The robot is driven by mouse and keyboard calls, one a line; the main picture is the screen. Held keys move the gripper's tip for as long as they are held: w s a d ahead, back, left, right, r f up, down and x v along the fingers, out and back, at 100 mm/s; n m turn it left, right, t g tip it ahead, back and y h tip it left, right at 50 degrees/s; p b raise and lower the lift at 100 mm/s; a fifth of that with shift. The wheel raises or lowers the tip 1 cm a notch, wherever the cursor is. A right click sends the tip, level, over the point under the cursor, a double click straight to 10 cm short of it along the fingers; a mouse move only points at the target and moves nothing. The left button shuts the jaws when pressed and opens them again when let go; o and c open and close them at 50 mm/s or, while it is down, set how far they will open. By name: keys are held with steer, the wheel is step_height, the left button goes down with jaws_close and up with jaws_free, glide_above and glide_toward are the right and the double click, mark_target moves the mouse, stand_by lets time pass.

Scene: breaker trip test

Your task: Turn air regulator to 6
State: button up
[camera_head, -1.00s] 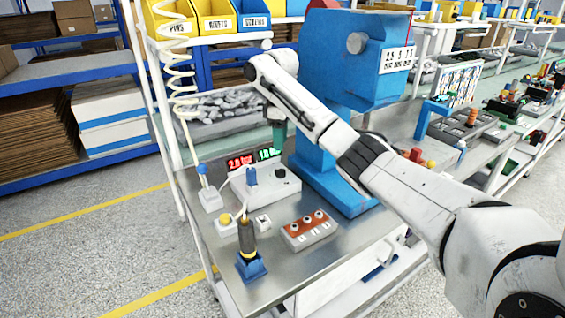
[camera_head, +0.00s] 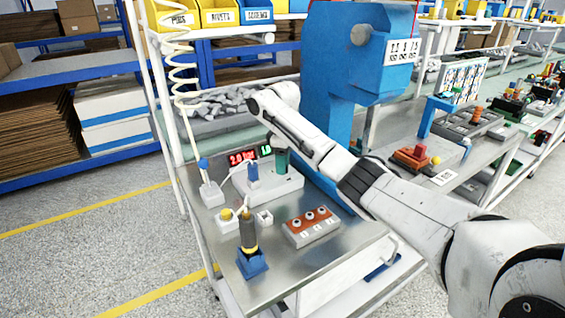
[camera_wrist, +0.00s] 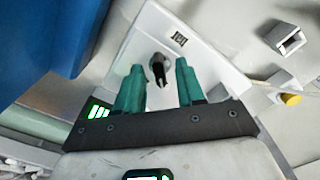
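The air regulator is a light grey box (camera_head: 272,189) on the metal bench, with a blue part (camera_head: 253,173) on top. Behind it a red display (camera_head: 242,157) reads about 2.0 bar, beside a green display (camera_head: 265,150). In the wrist view a dark round knob with a black pointer (camera_wrist: 158,66) sits on the grey housing (camera_wrist: 205,65). My gripper (camera_wrist: 159,70) has its two green fingers apart, one on each side of the knob as seen from above. I cannot tell whether they touch it. In the head view my gripper (camera_head: 281,161) hides the knob.
A tall blue press (camera_head: 340,80) stands close behind and right of my gripper. In front are a panel with several round knobs (camera_head: 312,228), a dark cylinder in a blue holder (camera_head: 248,240) and a yellow button (camera_head: 226,214). A coiled white hose (camera_head: 180,60) hangs at left.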

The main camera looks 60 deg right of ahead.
jaws_close()
steer(key=shift+r+p, duration=0.15)
steer(key=shift+p, duration=0.3)
steer(key=shift+r+m+p, duration=0.15)
steer(key=shift+m+p, duration=0.95)
steer(key=shift+p, duration=0.1)
steer(key=m+p, duration=0.3)
steer(key=shift+a+m, duration=0.1)
steer(key=shift+m, duration=0.2)
steer(key=m+p, duration=0.3)
steer(key=m, duration=0.2)
steer(key=shift+w, duration=0.1)
steer(key=m, duration=0.2)
steer(key=m+p, duration=0.1)
steer(key=shift+f+m, duration=0.2)
steer(key=shift+m, duration=1.8)
